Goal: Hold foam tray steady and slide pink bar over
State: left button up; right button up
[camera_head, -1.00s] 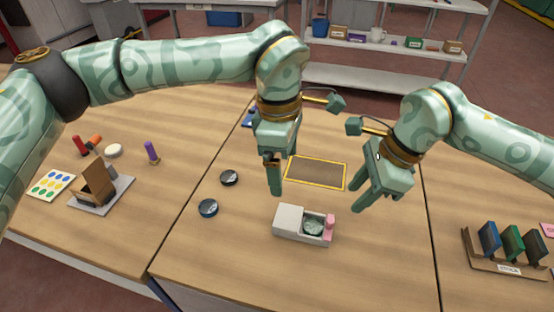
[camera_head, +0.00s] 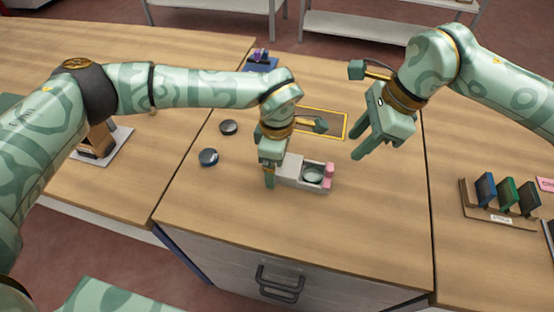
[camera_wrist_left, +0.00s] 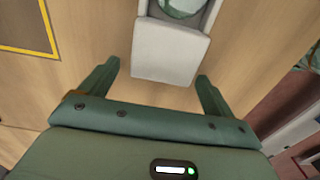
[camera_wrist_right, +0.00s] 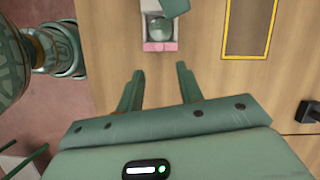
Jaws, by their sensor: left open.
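The pale foam tray (camera_head: 292,170) stands on the middle table with a round glass disc (camera_head: 313,176) in its recess. The pink bar (camera_head: 329,172) sits at the tray's right end; it also shows in the right wrist view (camera_wrist_right: 160,46). My left gripper (camera_head: 269,172) is low at the tray's left end and partly hides it. In the left wrist view its open fingers (camera_wrist_left: 158,72) stand either side of the tray's blank end (camera_wrist_left: 168,55), with gaps visible. My right gripper (camera_head: 362,150) is open and empty, above and right of the pink bar.
Two dark round pucks (camera_head: 208,157) lie left of the tray. A rack of coloured slabs (camera_head: 500,215) stands on the right table. The wood in front of the tray is clear.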

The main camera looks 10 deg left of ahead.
pick_arm(q)
jog(key=shift+f, duration=0.35)
jog(key=c, duration=1.1)
jog(key=shift+o, duration=0.2)
pick_arm(e)
grip_shut()
jog(key=s+f+m+y, duration=0.2)
jog(key=s+f+y, duration=0.25)
jog(key=y, duration=0.25)
jog(key=s+d+f+m+t, duration=0.1)
jog(key=d+t, duration=0.1)
jog(key=d, duration=0.1)
jog(key=s+d+f+m+t+y, duration=0.1)
jog(key=d+m+t, duration=0.1)
jog(key=d, duration=0.2)
jog(key=s+d+m+t+y, duration=0.1)
jog(key=d, duration=0.3)
jog(key=shift+f+t, duration=0.4)
jog(key=shift+s+d+m+t, duration=0.1)
jog(key=shift+d+m+t, duration=0.25)
jog(key=shift+d, duration=0.25)
